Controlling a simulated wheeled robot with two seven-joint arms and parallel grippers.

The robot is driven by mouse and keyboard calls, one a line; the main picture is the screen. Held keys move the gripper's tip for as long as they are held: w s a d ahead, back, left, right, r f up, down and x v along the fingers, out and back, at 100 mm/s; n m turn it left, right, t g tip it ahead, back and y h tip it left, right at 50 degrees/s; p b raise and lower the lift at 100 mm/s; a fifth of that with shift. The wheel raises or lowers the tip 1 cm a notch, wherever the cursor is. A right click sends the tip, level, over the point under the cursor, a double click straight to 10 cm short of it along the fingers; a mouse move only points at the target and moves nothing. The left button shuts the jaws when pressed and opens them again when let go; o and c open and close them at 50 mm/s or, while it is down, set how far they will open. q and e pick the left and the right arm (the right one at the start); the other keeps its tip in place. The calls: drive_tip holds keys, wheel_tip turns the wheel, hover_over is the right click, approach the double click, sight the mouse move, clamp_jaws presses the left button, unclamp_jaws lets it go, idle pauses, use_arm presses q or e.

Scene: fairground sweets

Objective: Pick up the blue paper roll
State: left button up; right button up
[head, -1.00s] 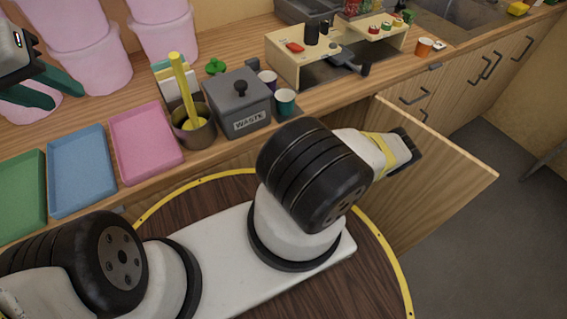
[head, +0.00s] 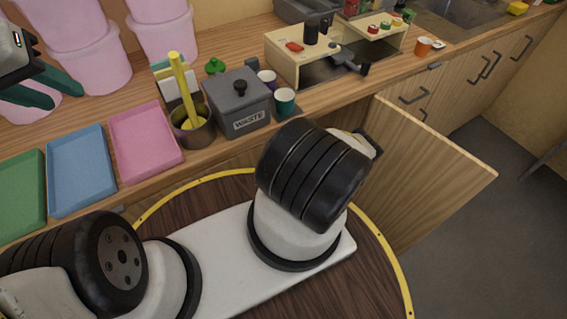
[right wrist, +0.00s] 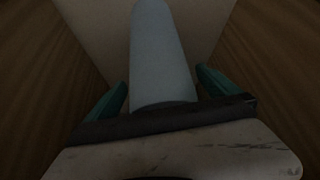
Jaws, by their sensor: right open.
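The blue paper roll (right wrist: 160,55) shows in the right wrist view as a pale blue-grey cylinder in a dim, wood-walled space. My right gripper (right wrist: 160,92) is open, with one green finger on each side of the roll's near part. I cannot tell whether the fingers touch it. In the head view the roll and the right gripper are hidden; only part of my right arm shows, by the open cabinet door. My left gripper (head: 52,92) is at the left edge over the counter, its green fingers apart and nothing seen between them.
An open wooden cabinet door (head: 435,175) juts out at the right. The counter holds green (head: 22,195), blue (head: 82,172) and pink (head: 147,142) trays, a grey waste bin (head: 238,102) and a metal pot (head: 193,130). Wooden side walls (right wrist: 45,70) flank the roll closely.

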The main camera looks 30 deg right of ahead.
drive_tip(key=c, duration=2)
drive_tip(key=shift+s+r, duration=0.1)
drive_tip(key=shift+c, duration=0.2)
